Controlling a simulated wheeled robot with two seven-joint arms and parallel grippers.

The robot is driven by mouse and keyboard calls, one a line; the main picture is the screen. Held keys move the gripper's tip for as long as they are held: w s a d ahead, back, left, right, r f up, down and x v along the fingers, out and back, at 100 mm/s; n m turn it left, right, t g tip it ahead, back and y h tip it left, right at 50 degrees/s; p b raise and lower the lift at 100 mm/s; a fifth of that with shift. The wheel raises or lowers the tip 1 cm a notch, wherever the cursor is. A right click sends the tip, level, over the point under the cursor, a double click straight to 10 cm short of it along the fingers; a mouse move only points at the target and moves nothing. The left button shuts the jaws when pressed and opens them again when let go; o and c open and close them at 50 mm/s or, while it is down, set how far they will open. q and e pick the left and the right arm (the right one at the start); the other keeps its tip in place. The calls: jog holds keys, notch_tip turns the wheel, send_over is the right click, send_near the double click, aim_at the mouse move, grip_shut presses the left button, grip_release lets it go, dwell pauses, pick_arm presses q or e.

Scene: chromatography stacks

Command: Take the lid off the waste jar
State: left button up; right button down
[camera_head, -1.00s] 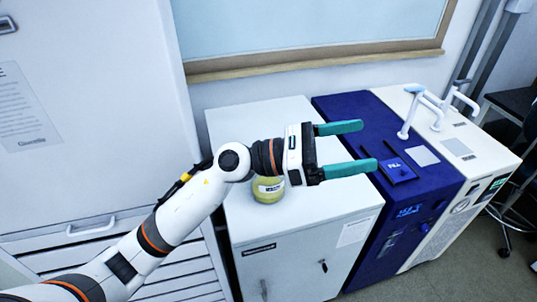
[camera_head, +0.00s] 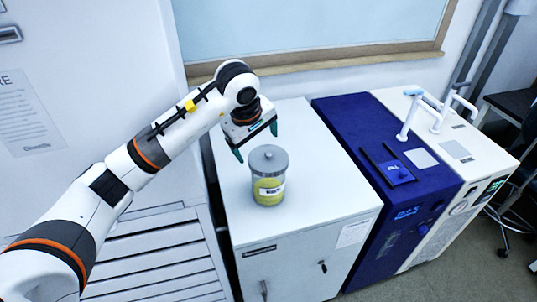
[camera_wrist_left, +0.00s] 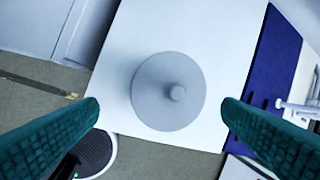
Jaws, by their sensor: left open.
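The waste jar (camera_head: 268,192) stands upright on the white cabinet top, with yellow contents and a white label. Its grey round lid (camera_head: 268,158) with a small knob sits on top. In the left wrist view the lid (camera_wrist_left: 168,92) is seen from above, between the two fingers, with its knob (camera_wrist_left: 177,93) near the middle. My left gripper (camera_head: 256,142) is open and points down, above and slightly behind the jar. Its teal fingers are spread wide and appear clear of the lid, with nothing held. My right gripper is not in view.
The white cabinet top (camera_head: 325,195) is clear around the jar. A blue machine (camera_head: 345,115) stands to its right, then a white unit (camera_head: 465,150) with upright white handles. A large pale cabinet (camera_head: 80,90) stands at the left. A framed panel is on the wall behind.

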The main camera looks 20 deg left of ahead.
aim_at(261, 161)
pick_arm(q)
jog(key=shift+w+f, duration=0.2)
jog(key=shift+f, duration=0.5)
jog(key=p+x, duration=0.1)
jog(key=x, duration=0.1)
jog(key=p+x, duration=0.1)
jog(key=x, duration=0.1)
jog(key=shift+s+d+f+p, duration=0.1)
jog(key=shift+s+f+p, duration=0.1)
jog(key=shift+p, duration=0.15)
jog(key=shift+w+f, duration=0.2)
jog(key=shift+f, duration=0.25)
jog(key=c, duration=1)
